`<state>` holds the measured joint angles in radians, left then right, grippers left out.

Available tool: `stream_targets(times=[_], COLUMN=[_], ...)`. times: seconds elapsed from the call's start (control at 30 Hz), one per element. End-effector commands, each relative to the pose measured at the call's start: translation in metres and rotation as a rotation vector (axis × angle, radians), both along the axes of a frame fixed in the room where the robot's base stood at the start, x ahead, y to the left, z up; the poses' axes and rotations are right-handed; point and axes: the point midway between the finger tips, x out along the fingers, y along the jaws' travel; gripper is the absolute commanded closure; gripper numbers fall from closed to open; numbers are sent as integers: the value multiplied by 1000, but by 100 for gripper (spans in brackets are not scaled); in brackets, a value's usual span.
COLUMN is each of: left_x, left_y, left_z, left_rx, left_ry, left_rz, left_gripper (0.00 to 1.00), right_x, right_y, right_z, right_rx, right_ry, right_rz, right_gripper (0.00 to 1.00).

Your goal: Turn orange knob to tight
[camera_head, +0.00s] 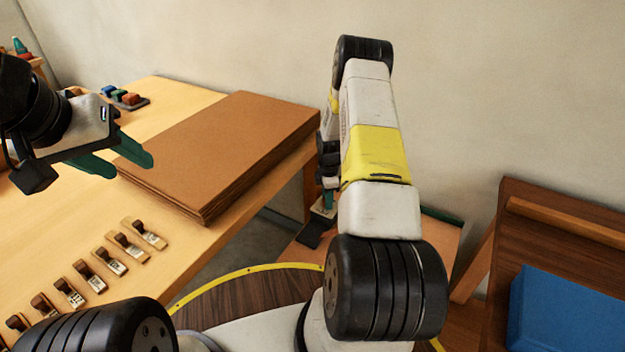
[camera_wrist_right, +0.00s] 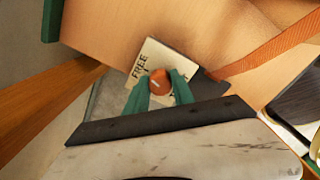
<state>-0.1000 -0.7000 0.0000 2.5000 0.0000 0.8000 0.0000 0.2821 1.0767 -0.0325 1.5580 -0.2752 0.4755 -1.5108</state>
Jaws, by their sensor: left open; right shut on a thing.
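The orange knob (camera_wrist_right: 160,82) sits on a pale plate (camera_wrist_right: 150,56) in the right wrist view. The word FREE is readable on the plate's left side; other lettering at the right is partly covered by a finger. A pale mark shows on the knob, but its exact direction is hard to tell. My right gripper (camera_wrist_right: 161,84) is shut on the knob, one green finger on each side. In the head view the knob is hidden behind my right arm.
Stacked brown boards (camera_head: 225,145) lie on the wooden table (camera_head: 180,255). Several small tagged blocks (camera_head: 110,260) line its front. A blue panel (camera_head: 565,310) leans at the right by a dark wooden frame (camera_head: 560,215). An orange strap (camera_wrist_right: 265,55) runs near the knob plate.

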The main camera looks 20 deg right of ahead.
Motion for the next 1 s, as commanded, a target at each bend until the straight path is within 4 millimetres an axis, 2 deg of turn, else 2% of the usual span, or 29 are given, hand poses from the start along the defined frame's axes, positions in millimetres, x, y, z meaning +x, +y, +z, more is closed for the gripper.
stream_targets(times=[1.0], left_x=[0], left_y=[0], left_z=[0], left_rx=[0], left_ry=[0], left_rz=[0], left_gripper=[55], right_x=[0], right_y=[2], right_z=[0], right_rx=[2], right_ry=[-2], right_rz=[-960], right_gripper=[100])
